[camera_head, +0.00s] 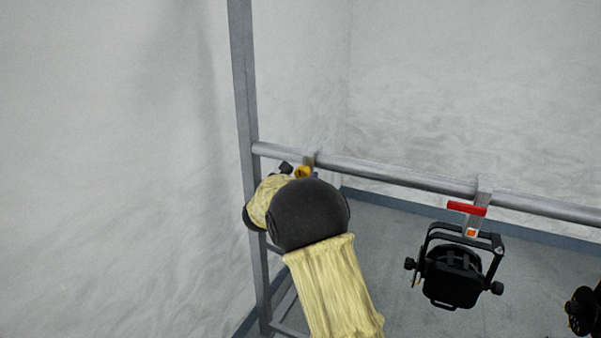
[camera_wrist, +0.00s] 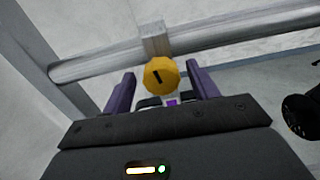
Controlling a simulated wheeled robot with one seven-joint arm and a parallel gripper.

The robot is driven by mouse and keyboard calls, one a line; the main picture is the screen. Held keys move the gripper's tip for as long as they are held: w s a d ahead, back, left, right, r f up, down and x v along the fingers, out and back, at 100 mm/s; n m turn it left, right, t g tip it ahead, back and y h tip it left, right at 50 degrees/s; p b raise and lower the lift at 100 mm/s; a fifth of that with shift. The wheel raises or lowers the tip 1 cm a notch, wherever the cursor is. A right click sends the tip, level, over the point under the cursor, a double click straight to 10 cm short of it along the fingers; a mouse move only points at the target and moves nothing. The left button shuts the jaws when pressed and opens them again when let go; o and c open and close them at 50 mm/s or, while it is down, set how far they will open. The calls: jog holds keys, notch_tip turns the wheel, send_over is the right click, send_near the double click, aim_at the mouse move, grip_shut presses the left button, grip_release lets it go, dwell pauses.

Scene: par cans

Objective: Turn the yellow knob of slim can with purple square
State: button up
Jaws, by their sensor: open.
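The yellow knob (camera_wrist: 161,76) shows in the wrist view as a round disc with a dark slot, just below the clamp on the rail. A small purple square (camera_wrist: 172,102) shows below it, and the slim can itself is mostly hidden behind my gripper. My gripper (camera_wrist: 161,82) is open, with one purple finger on each side of the knob and a gap on both sides. In the head view the knob (camera_head: 303,172) peeks out above my arm, which covers the can.
A metal rail (camera_head: 400,176) runs rightward from an upright post (camera_head: 244,90) at left. A black can with a red handle (camera_head: 466,208) and orange square hangs to the right. Another black can (camera_head: 584,310) is at the right edge. White walls stand behind.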

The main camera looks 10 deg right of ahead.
jog(key=shift+w+d+r, duration=0.1)
jog(key=shift+w+d, duration=0.2)
jog(key=shift+d, duration=0.15)
jog(key=shift+a, duration=0.1)
jog(key=shift+c, duration=0.5)
jog(key=c, duration=0.9)
jog(key=shift+n+b, duration=0.3)
jog(key=shift+b, duration=0.05)
